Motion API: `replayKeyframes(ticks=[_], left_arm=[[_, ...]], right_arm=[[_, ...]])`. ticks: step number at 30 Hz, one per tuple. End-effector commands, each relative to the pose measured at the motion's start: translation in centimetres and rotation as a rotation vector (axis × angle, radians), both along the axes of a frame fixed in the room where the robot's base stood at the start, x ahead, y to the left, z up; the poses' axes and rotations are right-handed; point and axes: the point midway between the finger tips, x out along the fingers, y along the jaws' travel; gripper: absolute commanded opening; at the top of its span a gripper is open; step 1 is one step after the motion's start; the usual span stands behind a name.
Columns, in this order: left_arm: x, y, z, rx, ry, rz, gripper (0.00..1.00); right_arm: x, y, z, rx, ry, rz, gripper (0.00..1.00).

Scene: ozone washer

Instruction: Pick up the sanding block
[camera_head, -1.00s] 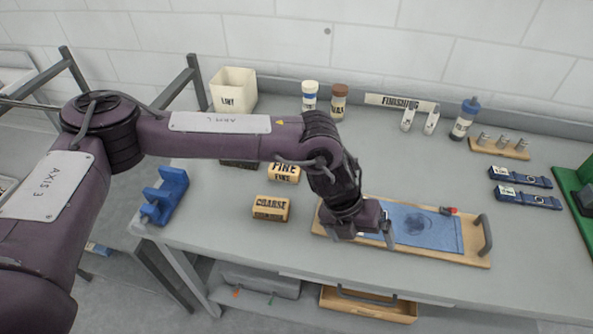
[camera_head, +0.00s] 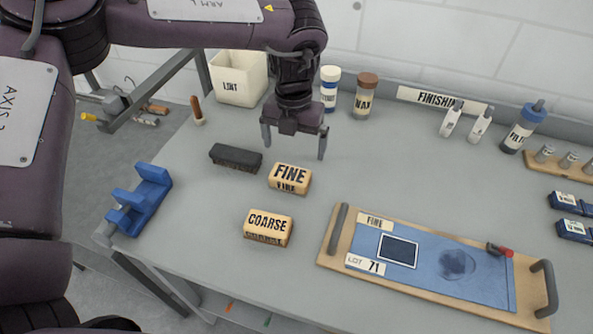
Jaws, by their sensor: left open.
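Two tan sanding blocks rest on the grey table: one labelled FINE (camera_head: 290,178) and one labelled COARSE (camera_head: 268,227), nearer the front edge. My left gripper (camera_head: 294,145) points down, open and empty, with its two fingers spread, just behind the FINE block in the picture. I see no contact with either block. A wooden tray (camera_head: 337,264) with two handles holds a blue sheet bearing a FINE label, a LOT 71 label and a dark outlined rectangle. My right gripper does not show.
A dark brush-like block (camera_head: 236,158) lies left of the FINE block. A blue holder (camera_head: 140,200) stands at the left table edge. A LINT bin (camera_head: 238,78), a white bottle (camera_head: 329,88) and a WAX jar (camera_head: 365,96) stand at the back. The table between FINE and the tray is clear.

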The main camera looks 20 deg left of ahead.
Motion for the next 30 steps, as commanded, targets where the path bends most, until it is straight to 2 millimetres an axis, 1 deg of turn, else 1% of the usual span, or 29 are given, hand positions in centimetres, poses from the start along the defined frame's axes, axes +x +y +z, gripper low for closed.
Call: replayKeyframes(ticks=[2, 5, 9, 13, 15, 18, 24, 26, 27, 30], left_arm=[[0.0, 0.2, -0.6, 0.003, 0.003, 0.003, 1.00], [-0.1, 0.2, -1.6, 0.003, 0.004, 0.003, 1.00], [-0.4, 0.1, -3.1, 0.004, 0.005, 0.001, 1.00], [-1.0, 0.1, -4.9, 0.004, 0.005, 0.000, 1.00], [-1.0, 0.1, -6.1, 0.004, 0.004, 0.002, 1.00], [-1.0, 0.1, -7.2, 0.003, 0.003, 0.003, 1.00], [-0.9, 0.1, -7.7, 0.002, 0.001, 0.003, 1.00], [-0.9, 0.1, -7.6, 0.002, 0.001, 0.003, 1.00], [-0.9, 0.1, -7.6, 0.002, 0.001, 0.003, 0.97], [-0.9, 0.1, -7.6, 0.002, 0.001, 0.003, 0.84]], right_arm=[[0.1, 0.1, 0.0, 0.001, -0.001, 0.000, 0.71], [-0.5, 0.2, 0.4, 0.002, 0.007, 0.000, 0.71], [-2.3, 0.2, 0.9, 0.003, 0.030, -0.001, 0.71], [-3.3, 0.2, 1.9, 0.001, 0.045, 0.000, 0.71], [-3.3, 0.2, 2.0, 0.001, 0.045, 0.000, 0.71], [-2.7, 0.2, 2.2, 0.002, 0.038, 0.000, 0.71], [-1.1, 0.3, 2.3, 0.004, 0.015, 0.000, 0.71], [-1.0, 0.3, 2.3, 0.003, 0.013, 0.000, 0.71], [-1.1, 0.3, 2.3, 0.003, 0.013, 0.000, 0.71], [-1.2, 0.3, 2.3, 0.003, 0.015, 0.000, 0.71]])
